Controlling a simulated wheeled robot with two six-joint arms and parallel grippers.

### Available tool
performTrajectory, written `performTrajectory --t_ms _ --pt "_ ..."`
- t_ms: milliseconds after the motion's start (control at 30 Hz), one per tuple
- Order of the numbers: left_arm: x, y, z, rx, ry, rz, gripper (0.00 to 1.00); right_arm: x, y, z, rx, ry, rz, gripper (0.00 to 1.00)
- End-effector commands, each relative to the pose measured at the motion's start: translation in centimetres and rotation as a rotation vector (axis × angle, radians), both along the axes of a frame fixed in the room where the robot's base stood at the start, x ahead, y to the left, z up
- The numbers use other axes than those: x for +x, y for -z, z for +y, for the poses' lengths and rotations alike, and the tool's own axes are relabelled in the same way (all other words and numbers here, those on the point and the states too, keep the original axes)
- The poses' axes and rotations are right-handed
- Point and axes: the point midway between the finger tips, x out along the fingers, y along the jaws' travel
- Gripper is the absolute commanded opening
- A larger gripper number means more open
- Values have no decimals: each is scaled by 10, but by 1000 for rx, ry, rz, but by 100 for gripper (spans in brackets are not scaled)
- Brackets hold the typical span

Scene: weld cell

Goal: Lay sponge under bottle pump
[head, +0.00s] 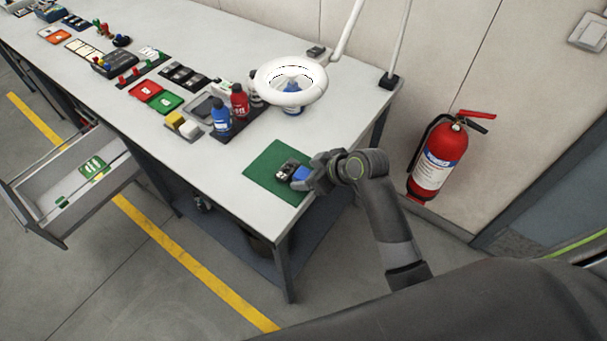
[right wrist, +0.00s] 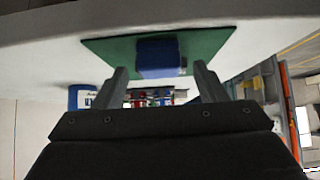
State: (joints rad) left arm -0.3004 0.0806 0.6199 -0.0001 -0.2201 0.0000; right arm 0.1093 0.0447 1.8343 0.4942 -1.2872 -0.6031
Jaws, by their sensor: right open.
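A yellow block (head: 175,119) that looks like the sponge sits beside a whitish block (head: 190,130) on the bench. To its right stand a blue bottle (head: 221,116) and a red bottle (head: 240,101); a pale bottle is partly hidden behind the lamp. I cannot tell which has a pump. My right gripper (head: 306,178) is at the green mat, open, beside a blue block with a dark part (head: 300,173). In the right wrist view this blue block (right wrist: 158,57) lies ahead between the open fingers, not visibly gripped. My left gripper is not in view.
The green mat (head: 262,178) lies near the bench's right end. A white ring lamp (head: 265,93) overhangs the bottles. Trays and small parts fill the bench's far left. An open drawer (head: 40,205) juts out at left. A fire extinguisher (head: 440,158) is on the wall.

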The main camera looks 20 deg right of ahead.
Motion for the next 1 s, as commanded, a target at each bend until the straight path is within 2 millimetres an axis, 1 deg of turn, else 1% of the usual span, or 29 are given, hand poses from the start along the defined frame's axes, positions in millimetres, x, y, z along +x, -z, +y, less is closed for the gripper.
performTrajectory --t_ms 133,333,367,700,733,767,933,1000 --pt "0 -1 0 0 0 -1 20 4 5 3 0 0 0 65" --pt "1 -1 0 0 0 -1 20 4 6 3 -1 0 -1 65" --pt "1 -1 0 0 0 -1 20 4 6 3 -1 0 -1 64" --pt "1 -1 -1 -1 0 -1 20 4 6 3 -1 0 -1 20" --pt "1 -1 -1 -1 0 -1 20 4 6 3 -1 0 -1 18" --pt "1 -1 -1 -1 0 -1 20 4 6 3 -1 0 -1 15" --pt "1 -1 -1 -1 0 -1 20 4 5 3 -1 0 -1 14" --pt "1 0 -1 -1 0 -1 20 5 1 3 -1 0 -3 14"
